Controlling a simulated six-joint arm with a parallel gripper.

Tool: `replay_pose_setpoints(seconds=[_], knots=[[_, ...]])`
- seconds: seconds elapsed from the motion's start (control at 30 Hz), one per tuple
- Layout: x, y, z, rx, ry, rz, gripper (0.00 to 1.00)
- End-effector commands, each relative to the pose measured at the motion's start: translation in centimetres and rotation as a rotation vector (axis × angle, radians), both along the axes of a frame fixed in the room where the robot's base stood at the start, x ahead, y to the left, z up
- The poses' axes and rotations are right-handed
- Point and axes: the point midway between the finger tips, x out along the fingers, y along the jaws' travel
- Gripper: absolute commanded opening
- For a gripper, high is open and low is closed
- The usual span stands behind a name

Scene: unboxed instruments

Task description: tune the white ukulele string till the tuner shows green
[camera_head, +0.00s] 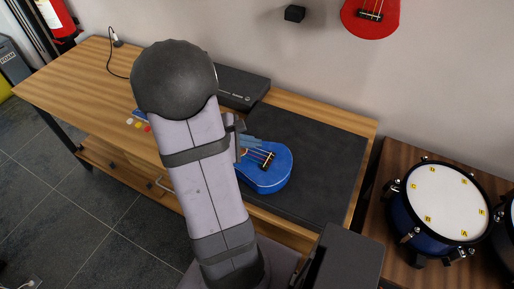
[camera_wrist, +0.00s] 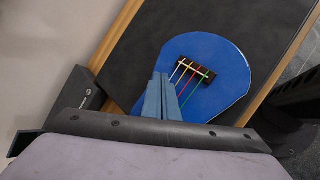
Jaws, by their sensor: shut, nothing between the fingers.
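The blue ukulele (camera_head: 265,180) lies on a dark mat on the wooden bench. My arm hides its neck and head in the head view. In the wrist view the ukulele's body (camera_wrist: 224,92) shows with its dark bridge and coloured strings, among them the white string (camera_wrist: 178,69). My gripper's blue-grey fingers (camera_wrist: 161,77) are together and empty, over the body beside the strings; I cannot tell whether they touch it. The gripper (camera_head: 252,140) also shows beside my arm in the head view. No tuner display or tuning pegs are clearly visible.
A black box (camera_head: 243,88) stands at the bench's back edge. Small coloured items (camera_head: 138,124) lie left of my arm. The dark mat (camera_head: 325,165) is clear right of the ukulele. A drum (camera_head: 445,205) stands farther right, and a red ukulele (camera_head: 371,18) hangs on the wall.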

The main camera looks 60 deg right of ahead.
Motion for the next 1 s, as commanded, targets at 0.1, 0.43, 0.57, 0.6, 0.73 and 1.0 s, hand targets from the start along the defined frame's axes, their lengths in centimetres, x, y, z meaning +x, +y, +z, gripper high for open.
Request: replay_pose_setpoints(seconds=[0.1,0.43,0.57,0.6,0.73,1.0], knots=[[0.0,0.0,-0.2,0.0,0.0,0.0,0.0],[0.0,0.0,-0.4,0.0,0.0,0.0,0.0],[0.0,0.0,-0.3,0.0,0.0,0.0,0.0],[0.0,0.0,-0.2,0.0,0.0,0.0,0.0],[0.0,0.0,0.2,0.0,-0.001,-0.001,0.0],[0.0,0.0,1.1,-0.001,0.0,0.001,0.0]])
